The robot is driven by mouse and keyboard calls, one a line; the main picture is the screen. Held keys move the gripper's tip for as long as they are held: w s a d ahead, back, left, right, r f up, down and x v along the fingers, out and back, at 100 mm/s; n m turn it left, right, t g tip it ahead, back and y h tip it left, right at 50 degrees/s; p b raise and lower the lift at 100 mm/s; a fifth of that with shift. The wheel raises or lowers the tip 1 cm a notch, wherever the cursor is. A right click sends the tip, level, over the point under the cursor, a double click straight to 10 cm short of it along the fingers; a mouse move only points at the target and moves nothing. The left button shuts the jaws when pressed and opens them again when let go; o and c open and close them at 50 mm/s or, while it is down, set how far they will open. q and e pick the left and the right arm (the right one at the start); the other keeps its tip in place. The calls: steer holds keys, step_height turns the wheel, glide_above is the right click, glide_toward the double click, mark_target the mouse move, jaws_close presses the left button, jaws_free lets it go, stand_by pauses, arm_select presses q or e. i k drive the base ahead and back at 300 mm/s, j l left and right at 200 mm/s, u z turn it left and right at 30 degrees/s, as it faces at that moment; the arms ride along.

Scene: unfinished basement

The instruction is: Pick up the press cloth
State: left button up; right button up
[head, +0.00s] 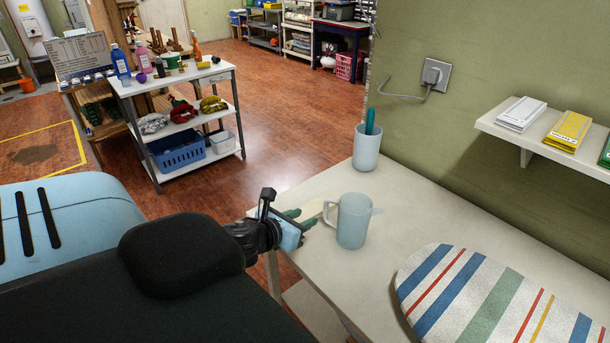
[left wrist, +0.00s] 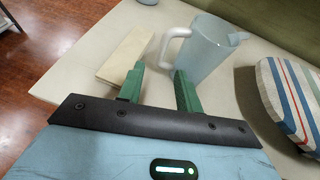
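A flat, cream folded cloth, which looks like the press cloth (left wrist: 127,52), lies on the pale table (left wrist: 75,75) near its left edge in the left wrist view. In the head view the cloth (head: 318,204) is partly hidden behind my left gripper (head: 300,215). The green fingers of my left gripper also show in the left wrist view (left wrist: 159,69). They are apart with nothing between them. The left finger is in front of the cloth's near end, and the right finger is below the pitcher. Contact with the cloth cannot be told. My right gripper is not in view.
A light blue pitcher (head: 352,222) stands right beside the cloth. A cup (head: 366,148) with a green item stands behind it. A striped ironing board (head: 490,295) fills the table's right. A wall shelf (head: 545,140) holds packets. A white cart (head: 185,120) stands across the floor.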

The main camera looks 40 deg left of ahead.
mark_target(315, 207)
steer(key=u, duration=1.3)
